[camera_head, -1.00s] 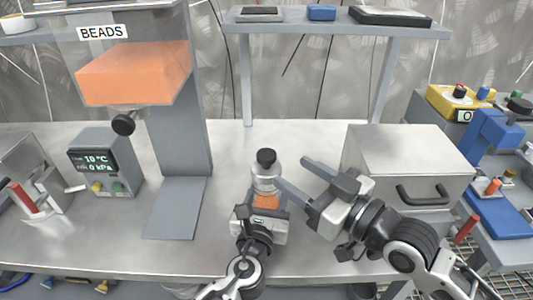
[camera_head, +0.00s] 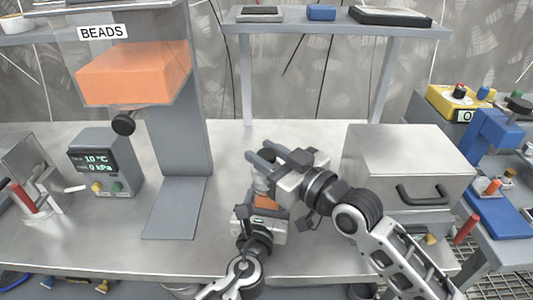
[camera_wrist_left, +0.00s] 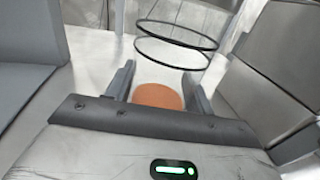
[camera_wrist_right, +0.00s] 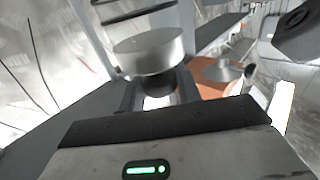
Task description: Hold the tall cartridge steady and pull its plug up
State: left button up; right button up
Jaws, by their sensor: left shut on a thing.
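The tall cartridge (camera_head: 266,202) stands upright on the bench, with an orange fill low in its body. My left gripper (camera_head: 262,210) is shut around that body from the near side. In the left wrist view the orange fill (camera_wrist_left: 158,96) shows between the fingers, with two dark rings above. My right gripper (camera_head: 264,155) is at the cartridge's top, fingers apart and pointing left. It hides the black-knobbed plug in the head view. In the right wrist view a grey metal cylinder (camera_wrist_right: 148,52) sits just past the fingers; whether they touch it is unclear.
A BEADS dispenser (camera_head: 176,110) with an orange hopper stands left of the cartridge. A gauge box (camera_head: 103,160) is farther left. A metal box with a handle (camera_head: 410,160) stands to the right. A shelf (camera_head: 335,27) spans the back. The bench behind the cartridge is clear.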

grip_shut()
jog(key=shift+r, duration=0.8)
jog(key=o, duration=1)
grip_release()
jog(key=shift+f, duration=0.1)
jog(key=v, duration=1.2)
